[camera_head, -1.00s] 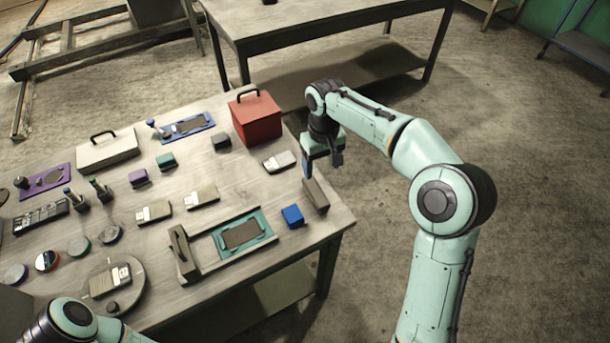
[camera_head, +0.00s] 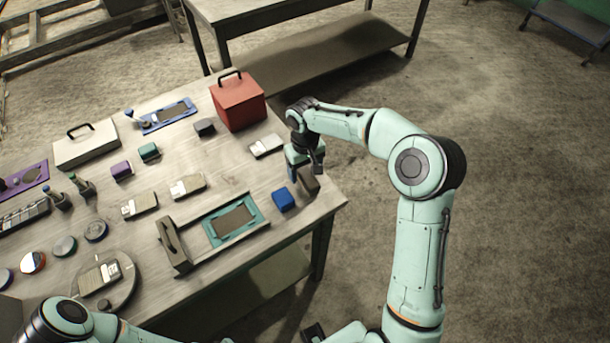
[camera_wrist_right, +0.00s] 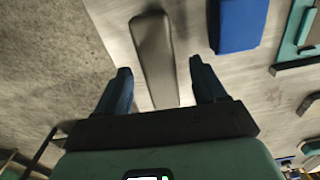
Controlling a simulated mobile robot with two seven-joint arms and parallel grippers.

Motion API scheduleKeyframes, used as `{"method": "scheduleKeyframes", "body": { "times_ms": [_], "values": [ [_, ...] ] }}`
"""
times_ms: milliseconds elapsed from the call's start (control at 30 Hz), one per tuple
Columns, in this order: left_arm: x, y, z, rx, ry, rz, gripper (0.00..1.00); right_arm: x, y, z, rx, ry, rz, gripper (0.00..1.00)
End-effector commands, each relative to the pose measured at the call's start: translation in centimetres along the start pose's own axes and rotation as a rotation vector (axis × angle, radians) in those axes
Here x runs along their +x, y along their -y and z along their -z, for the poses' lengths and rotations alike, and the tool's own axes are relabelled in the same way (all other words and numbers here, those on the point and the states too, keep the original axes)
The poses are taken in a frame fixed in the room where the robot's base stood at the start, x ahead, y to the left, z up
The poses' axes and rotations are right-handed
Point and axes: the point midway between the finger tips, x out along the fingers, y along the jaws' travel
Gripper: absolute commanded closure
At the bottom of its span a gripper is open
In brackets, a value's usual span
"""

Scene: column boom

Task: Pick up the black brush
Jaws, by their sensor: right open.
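A dark grey-brown long block (camera_head: 309,180) lies at the table's right edge. In the right wrist view this block (camera_wrist_right: 153,55) points lengthwise into the space between my fingers. I cannot tell whether it is the brush. A small black brush-like block (camera_head: 204,128) lies further back, left of the red box. My right gripper (camera_head: 305,168) is over the right edge, just behind the long block. In the right wrist view my right gripper (camera_wrist_right: 160,72) is open, its blue fingers apart and empty. My left arm shows at the bottom left; its gripper is not clearly seen.
A blue block (camera_head: 284,199) lies left of the long block. A white-grey brush (camera_head: 266,146) and a red box (camera_head: 238,100) stand behind. A teal tray (camera_head: 258,217) is in front. Purple (camera_head: 122,170) and green (camera_head: 149,152) blocks lie further left. Floor right of the table is clear.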

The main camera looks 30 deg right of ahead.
Motion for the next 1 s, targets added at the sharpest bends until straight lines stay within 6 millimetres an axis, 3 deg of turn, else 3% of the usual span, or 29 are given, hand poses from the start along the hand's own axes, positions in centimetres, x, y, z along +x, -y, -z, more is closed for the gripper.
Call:
{"method": "scheduleKeyframes", "body": {
  "times_ms": [133,367,400,567,867,1000],
  "values": [
    [0.1,0.0,0.0,0.000,0.000,0.000,1.00,1.5,0.0,0.0,0.000,-0.001,0.000,0.30],
    [0.1,0.0,0.0,0.000,0.000,0.000,1.00,1.7,0.0,0.1,0.000,-0.002,0.000,0.30],
    [0.1,0.0,0.0,0.000,0.000,0.000,1.00,1.7,0.0,0.1,0.000,-0.002,0.000,0.36],
    [0.1,0.0,0.0,0.000,0.000,0.000,1.00,1.6,0.0,0.1,0.000,-0.002,0.000,0.88],
    [0.1,0.0,0.0,0.000,0.000,0.000,1.00,1.4,0.0,0.1,0.000,-0.003,-0.001,0.88],
    [-0.1,-0.1,0.1,0.000,-0.001,0.000,1.00,0.0,-0.1,0.2,0.002,-0.007,-0.002,0.88]
  ]
}}
